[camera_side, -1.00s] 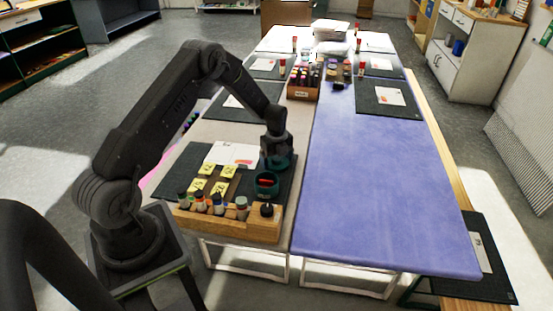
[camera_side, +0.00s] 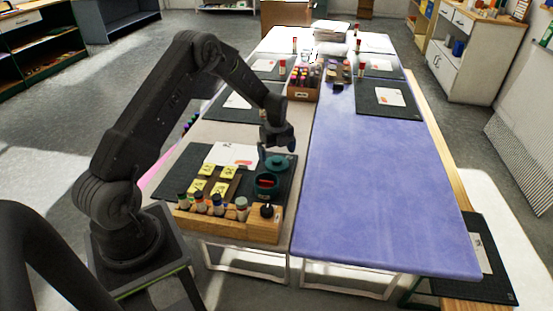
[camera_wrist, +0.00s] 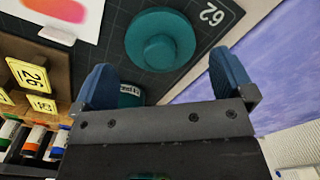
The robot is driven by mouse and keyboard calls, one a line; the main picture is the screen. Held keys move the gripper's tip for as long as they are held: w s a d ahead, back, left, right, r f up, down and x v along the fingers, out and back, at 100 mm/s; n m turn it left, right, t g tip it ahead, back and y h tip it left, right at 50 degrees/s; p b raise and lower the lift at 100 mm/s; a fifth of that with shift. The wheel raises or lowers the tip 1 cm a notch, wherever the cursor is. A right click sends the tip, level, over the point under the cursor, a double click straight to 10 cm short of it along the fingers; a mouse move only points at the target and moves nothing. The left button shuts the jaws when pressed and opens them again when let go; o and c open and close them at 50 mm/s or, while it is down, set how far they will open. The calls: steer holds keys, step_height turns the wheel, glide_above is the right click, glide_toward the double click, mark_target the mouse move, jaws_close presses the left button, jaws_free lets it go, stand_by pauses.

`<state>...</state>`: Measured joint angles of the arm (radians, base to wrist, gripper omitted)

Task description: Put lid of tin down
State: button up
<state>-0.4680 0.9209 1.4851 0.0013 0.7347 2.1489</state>
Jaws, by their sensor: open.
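The teal tin lid (camera_side: 277,163) lies on the dark cutting mat just behind the tin. It also shows in the wrist view (camera_wrist: 160,40), with its round knob facing up. The teal tin (camera_side: 267,187) stands open in front of the lid, with something red inside; in the wrist view it is mostly hidden behind my gripper (camera_wrist: 170,75). My gripper is open and empty. In the side view it hangs above the lid, apart from it (camera_side: 280,146).
A wooden rack (camera_side: 232,225) with several capped bottles runs along the front edge. Yellow number cards (camera_side: 202,185) stand left of the tin. A white sheet with a coloured print (camera_side: 233,154) lies on the mat (camera_side: 192,158). The purple tabletop (camera_side: 380,190) to the right is clear.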

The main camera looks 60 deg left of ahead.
mark_target(277, 159)
step_height(277, 159, up, 8)
steer(key=s+d+r+n+t, duration=0.1)
steer(key=s+d+r+n, duration=0.3)
steer(key=d+r, duration=0.3)
steer(key=s+d+r+n+t, duration=0.1)
steer(key=s+d+r+n, duration=0.4)
steer(key=r, duration=0.5)
steer(key=s+d+r+n+t, duration=0.1)
steer(key=s+d+r+n, duration=0.1)
steer(key=s+d+n, duration=0.3)
steer(key=s+d+r+n+t, duration=0.2)
steer(key=s+d+n, duration=0.3)
steer(key=s, duration=0.8)
steer(key=shift+d+t, duration=0.3)
steer(key=shift+d, duration=0.45)
